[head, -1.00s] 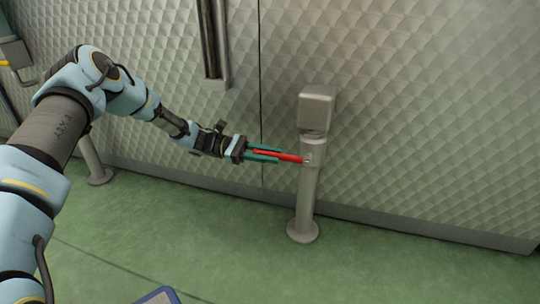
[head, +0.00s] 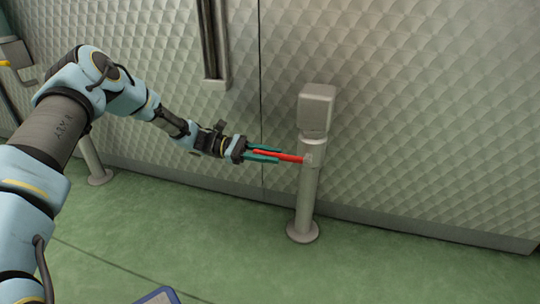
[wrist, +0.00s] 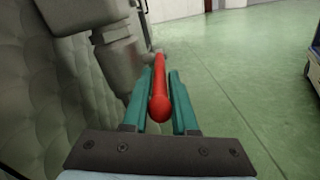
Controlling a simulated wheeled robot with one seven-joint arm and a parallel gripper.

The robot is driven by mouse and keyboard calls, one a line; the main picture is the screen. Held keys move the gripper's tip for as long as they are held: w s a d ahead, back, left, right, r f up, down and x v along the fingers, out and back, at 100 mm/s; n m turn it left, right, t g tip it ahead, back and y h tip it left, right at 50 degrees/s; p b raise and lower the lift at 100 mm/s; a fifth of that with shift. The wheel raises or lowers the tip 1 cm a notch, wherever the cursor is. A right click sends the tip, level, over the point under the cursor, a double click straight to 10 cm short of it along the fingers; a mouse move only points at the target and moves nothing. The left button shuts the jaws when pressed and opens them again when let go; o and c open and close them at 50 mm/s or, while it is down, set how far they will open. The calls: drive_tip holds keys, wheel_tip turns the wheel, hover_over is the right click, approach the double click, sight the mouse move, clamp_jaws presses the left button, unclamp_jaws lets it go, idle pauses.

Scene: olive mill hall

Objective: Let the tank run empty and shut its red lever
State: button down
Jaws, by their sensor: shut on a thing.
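The red lever (head: 290,157) sticks out sideways to the left from a grey post (head: 306,195) in the head view. The post stands on a round foot on the green floor and carries a grey box-shaped head (head: 316,108). My gripper (head: 264,154) is shut on the lever, with its teal fingers on either side of the bar. In the wrist view the lever (wrist: 159,95) runs between the two fingers (wrist: 158,105), its rounded end toward the camera. The quilted metal tank wall (head: 420,130) rises behind the post. The level inside it does not show.
A vertical sight-glass-like strip (head: 209,40) hangs on the wall to the left of the post. Part of a blue-edged object (head: 158,296) shows at the bottom edge. A cart-like thing (wrist: 312,60) stands at the right of the wrist view. The green floor (wrist: 235,60) between is clear.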

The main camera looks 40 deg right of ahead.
idle(0.3)
